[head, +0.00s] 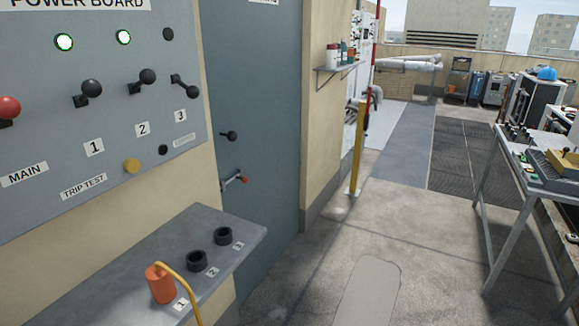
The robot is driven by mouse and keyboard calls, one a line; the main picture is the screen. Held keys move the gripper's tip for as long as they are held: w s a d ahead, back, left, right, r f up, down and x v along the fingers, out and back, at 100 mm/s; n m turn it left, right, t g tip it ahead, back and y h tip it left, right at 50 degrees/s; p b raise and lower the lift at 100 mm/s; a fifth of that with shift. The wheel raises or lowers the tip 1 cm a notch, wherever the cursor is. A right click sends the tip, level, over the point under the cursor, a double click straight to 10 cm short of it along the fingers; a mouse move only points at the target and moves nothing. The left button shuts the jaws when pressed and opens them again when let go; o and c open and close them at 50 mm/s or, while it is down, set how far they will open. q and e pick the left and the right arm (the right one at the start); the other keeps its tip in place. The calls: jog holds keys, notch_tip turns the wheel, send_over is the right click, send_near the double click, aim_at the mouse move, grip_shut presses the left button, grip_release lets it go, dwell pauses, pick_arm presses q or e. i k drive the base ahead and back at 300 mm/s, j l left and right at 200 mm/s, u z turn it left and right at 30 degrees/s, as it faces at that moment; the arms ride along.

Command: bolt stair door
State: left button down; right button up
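The blue-grey stair door (262,100) stands in the wall just right of the power board and looks closed. I cannot tell whether the bolt is shot or drawn back. A black door knob (229,135) is above it. A sign at the door's top is cut off by the picture edge. Neither of my grippers is in view.
The power board (190,112) has several levers, two lit lamps and one dark. Below it, a shelf (235,227) holds an orange plug (160,284) with a yellow cable and two black sockets. A yellow post (357,150) stands beyond the door. The floor in front is clear; a workbench is right.

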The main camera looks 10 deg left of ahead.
aim_at(244, 179)
jog(key=i+l+z, duration=0.1)
jog(key=i+z, duration=0.4)
jog(key=i, duration=0.7)
jog(key=i+l+u, duration=0.2)
jog(key=i, duration=0.45)
jog(key=i+u, duration=0.2)
jog(key=i, duration=0.4)
jog(key=i+l+u, duration=0.35)
jog(key=i+j, duration=0.05)
jog(key=i, duration=0.05)
